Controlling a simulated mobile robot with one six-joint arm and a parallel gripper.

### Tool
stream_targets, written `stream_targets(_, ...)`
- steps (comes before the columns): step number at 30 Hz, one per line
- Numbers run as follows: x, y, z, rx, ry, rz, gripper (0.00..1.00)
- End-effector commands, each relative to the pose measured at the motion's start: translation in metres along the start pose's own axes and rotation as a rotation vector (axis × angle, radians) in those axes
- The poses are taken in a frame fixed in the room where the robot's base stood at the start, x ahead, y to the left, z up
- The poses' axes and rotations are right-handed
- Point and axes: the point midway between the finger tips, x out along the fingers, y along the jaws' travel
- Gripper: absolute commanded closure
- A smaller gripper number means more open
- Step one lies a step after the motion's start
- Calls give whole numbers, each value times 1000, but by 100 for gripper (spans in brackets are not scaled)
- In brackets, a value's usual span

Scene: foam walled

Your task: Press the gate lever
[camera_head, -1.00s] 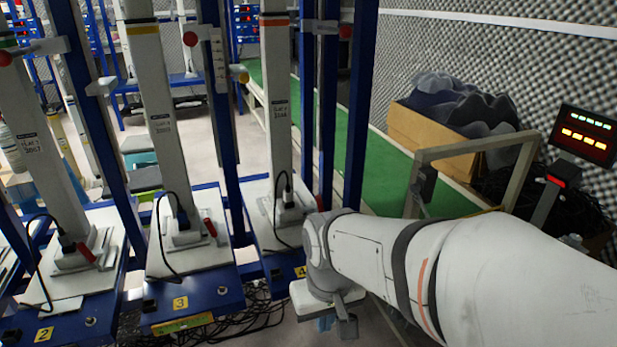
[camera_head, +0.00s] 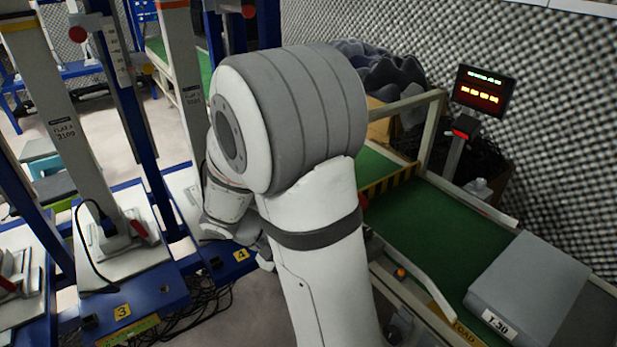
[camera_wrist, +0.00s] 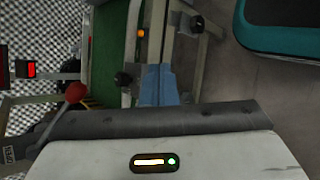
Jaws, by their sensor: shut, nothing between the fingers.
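In the wrist view a lever with a red ball knob (camera_wrist: 75,92) stands left of my fingers, with a sign reading OPEN near its lower end. My gripper (camera_wrist: 160,75) shows blue fingertips, shut and empty, with the knob apart to their left. In the head view my own arm fills the middle and hides the lever and most of my gripper. A yellow-and-black striped bar (camera_head: 390,184) crosses the green conveyor (camera_head: 435,225) beneath a pale frame.
A lit display (camera_head: 483,90) stands behind the conveyor. Blue-framed stations (camera_head: 130,300) with pale columns line the left. In the wrist view, a teal-edged object (camera_wrist: 280,40) lies at upper right.

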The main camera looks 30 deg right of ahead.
Motion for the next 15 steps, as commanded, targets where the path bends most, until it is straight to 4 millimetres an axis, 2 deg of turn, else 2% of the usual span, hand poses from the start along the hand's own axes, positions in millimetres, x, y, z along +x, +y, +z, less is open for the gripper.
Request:
stream_targets(3,0,27,-30,-16,-46,257,100)
stream_targets(6,-4,42,-59,-16,-39,454,100)
stream_targets(12,-16,53,-104,-8,30,722,100)
stream_targets(15,-20,53,-116,-4,58,786,100)
